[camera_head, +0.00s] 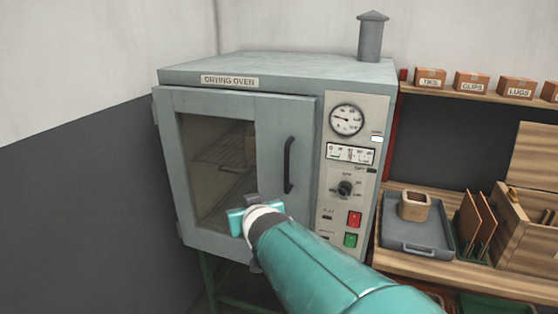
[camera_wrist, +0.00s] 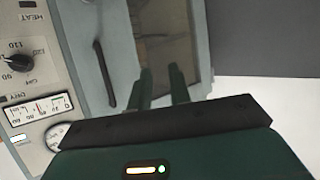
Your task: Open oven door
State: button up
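The grey drying oven (camera_head: 275,75) stands against the wall, with its name plate above the door. The oven door (camera_head: 225,105) looks shut, with a dark window on its left part and hinges along its left edge. A black vertical handle (camera_head: 289,165) is on the door's right part; it also shows in the wrist view (camera_wrist: 104,75). My gripper (camera_head: 248,212) is in front of the lower door, below and left of the handle. In the wrist view, my gripper's fingers (camera_wrist: 161,72) stand apart with nothing between them, to one side of the handle and not touching it.
A control panel (camera_head: 350,185) with gauge, dial and red and green buttons is right of the door. A bench (camera_head: 450,275) at right holds a grey tray (camera_head: 420,236) and a wooden box (camera_head: 530,210). Small boxes stand on a shelf (camera_head: 465,94) above.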

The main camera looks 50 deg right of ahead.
jog(key=s+d+r+m+t+h, duration=0.1)
jog(key=s+d+h, duration=0.15)
jog(key=d, duration=0.55)
jog(key=t+h, duration=0.1)
jog(key=t, duration=0.1)
send_near(288, 160)
jog(key=x, duration=1)
jog(key=shift+w+d+r, duration=0.1)
jog(key=shift+w+d, duration=0.1)
jog(key=shift+w, duration=0.1)
grip_shut()
